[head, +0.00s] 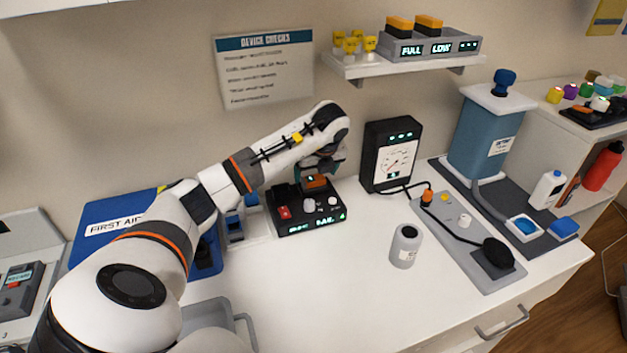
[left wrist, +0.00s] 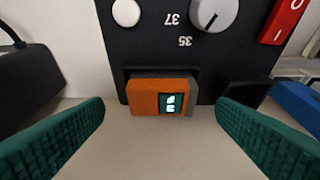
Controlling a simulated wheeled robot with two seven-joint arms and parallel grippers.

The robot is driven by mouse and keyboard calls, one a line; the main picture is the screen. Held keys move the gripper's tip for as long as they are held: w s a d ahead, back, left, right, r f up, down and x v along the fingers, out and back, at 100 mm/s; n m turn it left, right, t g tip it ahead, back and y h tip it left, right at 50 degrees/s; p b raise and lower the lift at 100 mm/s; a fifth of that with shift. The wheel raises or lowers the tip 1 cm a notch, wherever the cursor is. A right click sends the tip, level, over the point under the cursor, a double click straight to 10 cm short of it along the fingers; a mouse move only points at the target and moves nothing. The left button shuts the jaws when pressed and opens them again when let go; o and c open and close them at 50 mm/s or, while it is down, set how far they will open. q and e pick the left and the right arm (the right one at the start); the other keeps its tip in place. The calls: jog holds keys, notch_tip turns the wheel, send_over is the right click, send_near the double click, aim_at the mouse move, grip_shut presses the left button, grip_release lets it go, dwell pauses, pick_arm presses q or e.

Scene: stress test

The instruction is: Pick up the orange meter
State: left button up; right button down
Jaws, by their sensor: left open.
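The orange meter (head: 315,181) is a small block with a grey end and a lit display. It sits at the back edge of a black device (head: 309,213) with a red switch and knobs. In the left wrist view the orange meter (left wrist: 160,97) lies between and ahead of my left gripper's green fingers. My left gripper (left wrist: 160,135) is open and empty, with a finger on each side and clear gaps to the meter. In the head view my left gripper (head: 322,163) is just above and behind the meter, partly hidden by its wrist. My right gripper is not seen.
A black gauge box (head: 390,155) stands right of the device. A blue first aid case (head: 115,224) is on the left. A shelf (head: 405,67) hangs above, holding orange-topped blocks.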

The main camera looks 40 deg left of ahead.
pick_arm(q)
jog(key=shift+x, duration=1.35)
jog(key=c, duration=1.1)
jog(key=shift+r, duration=0.1)
